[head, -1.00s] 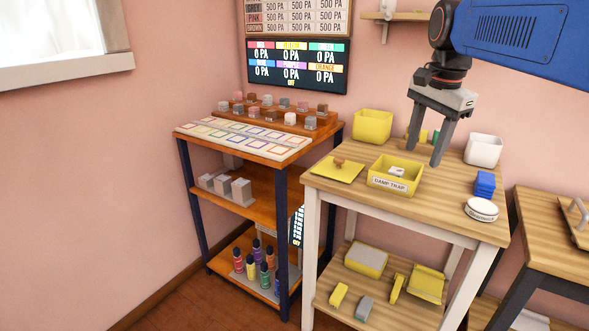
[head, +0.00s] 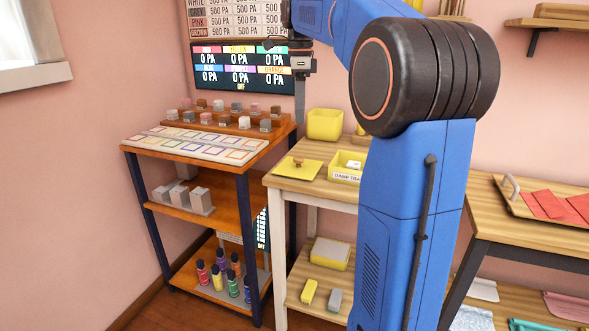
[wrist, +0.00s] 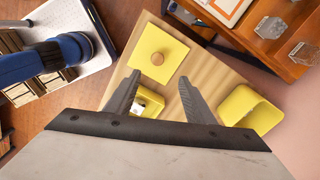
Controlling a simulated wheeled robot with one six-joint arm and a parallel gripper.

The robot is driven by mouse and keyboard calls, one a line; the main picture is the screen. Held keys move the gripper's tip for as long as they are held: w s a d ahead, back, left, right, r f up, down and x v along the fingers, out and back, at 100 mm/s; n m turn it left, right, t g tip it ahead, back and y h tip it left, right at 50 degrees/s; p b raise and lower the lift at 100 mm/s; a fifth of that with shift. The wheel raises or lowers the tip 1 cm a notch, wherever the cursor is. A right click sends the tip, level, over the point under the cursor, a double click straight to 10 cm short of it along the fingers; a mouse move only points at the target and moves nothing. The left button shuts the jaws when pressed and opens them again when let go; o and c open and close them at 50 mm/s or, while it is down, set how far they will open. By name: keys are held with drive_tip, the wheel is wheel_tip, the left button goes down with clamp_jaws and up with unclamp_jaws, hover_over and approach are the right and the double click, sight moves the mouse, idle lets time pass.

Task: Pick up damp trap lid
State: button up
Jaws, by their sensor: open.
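The damp trap lid is a flat yellow square with a round brown knob. It lies on the wooden table, left of the damp trap box (head: 347,168), in the head view (head: 288,171). In the wrist view the lid (wrist: 145,58) lies beyond my fingertips, its knob between their lines. My gripper (head: 300,118) is open and empty, raised above the table near the lid; it also shows in the wrist view (wrist: 159,77). The yellow damp trap box shows partly between my fingers in the wrist view (wrist: 158,107). My arm hides the table's right part in the head view.
A yellow bin (head: 324,124) stands behind the lid. An orange shelf unit (head: 262,150) with several small blocks on top stands close on the left. A tray (head: 518,203) with red sheets lies on another table at right.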

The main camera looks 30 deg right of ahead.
hover_over(299, 158)
drive_tip(key=f, duration=0.8)
drive_tip(key=shift+w+d, duration=0.3)
drive_tip(key=shift+w, duration=0.05)
drive_tip(key=shift+s+a+f, duration=0.1)
drive_tip(key=shift+a+f, duration=0.05)
drive_tip(key=shift+f, duration=1.2)
drive_tip(key=shift+s+a+f, duration=0.1)
drive_tip(key=shift+f, duration=1.25)
clamp_jaws()
